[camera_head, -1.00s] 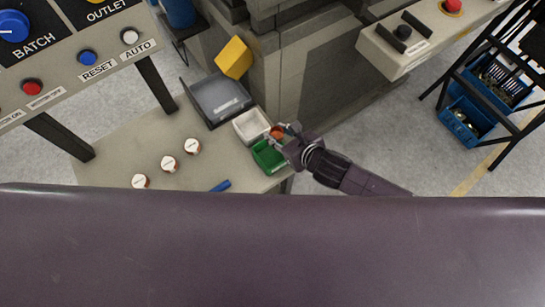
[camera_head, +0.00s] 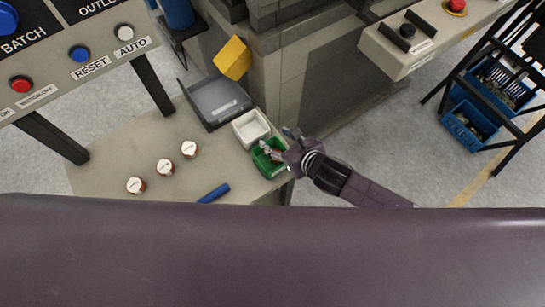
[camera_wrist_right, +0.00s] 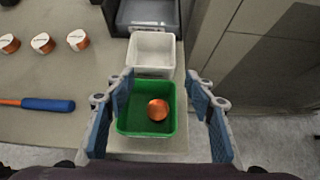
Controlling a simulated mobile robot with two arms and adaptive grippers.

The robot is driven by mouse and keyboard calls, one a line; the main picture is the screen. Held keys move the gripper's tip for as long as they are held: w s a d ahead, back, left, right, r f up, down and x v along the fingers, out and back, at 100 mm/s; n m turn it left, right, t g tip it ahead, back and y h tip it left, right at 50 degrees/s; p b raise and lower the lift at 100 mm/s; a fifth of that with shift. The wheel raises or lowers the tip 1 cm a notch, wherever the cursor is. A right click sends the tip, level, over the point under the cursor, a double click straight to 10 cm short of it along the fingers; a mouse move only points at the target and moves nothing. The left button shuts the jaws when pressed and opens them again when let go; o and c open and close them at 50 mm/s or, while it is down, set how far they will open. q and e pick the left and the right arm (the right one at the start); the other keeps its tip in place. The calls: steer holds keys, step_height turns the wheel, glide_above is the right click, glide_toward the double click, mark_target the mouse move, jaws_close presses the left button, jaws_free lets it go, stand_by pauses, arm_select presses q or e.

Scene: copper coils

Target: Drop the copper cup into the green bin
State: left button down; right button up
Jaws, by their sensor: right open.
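The copper cup (camera_wrist_right: 158,109) shows as a round orange piece inside the outline of the green bin (camera_wrist_right: 130,122) in the right wrist view. It is clear of both fingers; whether it rests on the bin floor I cannot tell. My right gripper (camera_wrist_right: 160,92) is open, its blue-padded fingers wide apart on either side of the bin. In the head view my right gripper (camera_head: 277,142) is over the green bin (camera_head: 266,170), and the fingers largely hide the bin's inside. My left gripper is not in view.
A white bin (camera_head: 240,134) stands directly behind the green one, with a grey tray (camera_head: 215,98) beyond. Several white-topped copper pieces (camera_head: 165,167) stand on the table at left. A blue-handled tool (camera_head: 214,193) lies near the front edge. A machine cabinet (camera_head: 300,90) rises behind.

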steer(key=v, duration=1.2)
steer(key=shift+w, duration=0.1)
steer(key=w+d+f+m+h, duration=0.2)
steer(key=w+d+f+m, duration=0.3)
steer(key=f+m, duration=0.5)
steer(key=s+d+f+m+g+h, duration=0.1)
steer(key=d+f+m, duration=0.35)
steer(key=f, duration=0.35)
steer(key=s+d+f+m+h, duration=0.1)
steer(key=d+f+m+h, duration=0.1)
steer(key=d+f+m, duration=0.35)
steer(key=s+d+f+m+g+h, duration=0.1)
steer(key=s+d+f+m+g, duration=0.25)
steer(key=s+f+m, duration=0.9)
steer(key=s+f+m+g, duration=0.1)
steer(key=s+f+m, duration=0.3)
steer(key=s, duration=0.7)
steer(key=s+f+m+g, duration=0.2)
steer(key=s+f+m, duration=0.2)
steer(key=s, duration=0.6)
steer(key=shift+s+a+f, duration=0.35)
steer(key=shift+s+f, duration=0.05)
steer(key=shift+f, duration=0.15)
